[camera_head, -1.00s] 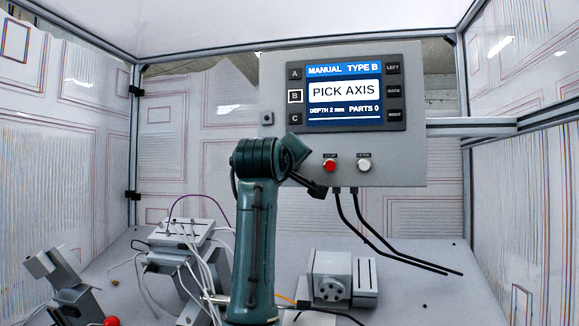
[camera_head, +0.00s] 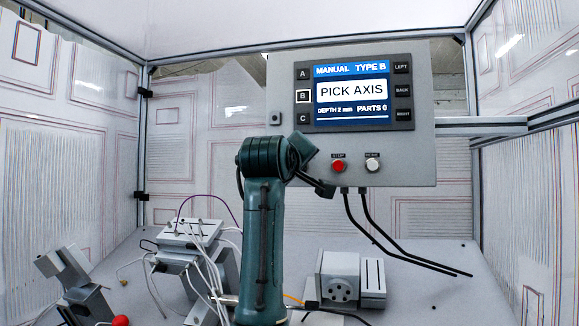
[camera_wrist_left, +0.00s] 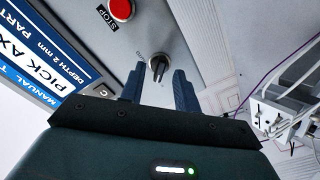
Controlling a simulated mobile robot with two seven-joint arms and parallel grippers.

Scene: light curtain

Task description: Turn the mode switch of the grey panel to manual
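The grey panel (camera_head: 350,165) carries a screen reading "MANUAL TYPE B" and "PICK AXIS". The mode switch (camera_wrist_left: 158,66) is a small black knob on the panel in the left wrist view. Its label is too small to read. In the head view my teal left arm hides it. My left gripper (camera_wrist_left: 160,80) has two dark blue fingers apart, one on each side of the knob, tips close to it. I cannot tell whether they touch it. In the head view the fingertips cannot be made out clearly. My right gripper is not in view.
The red stop button (camera_head: 339,166) and a pale button (camera_head: 373,164) sit along the panel's lower edge. Black cables (camera_head: 390,240) hang below.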

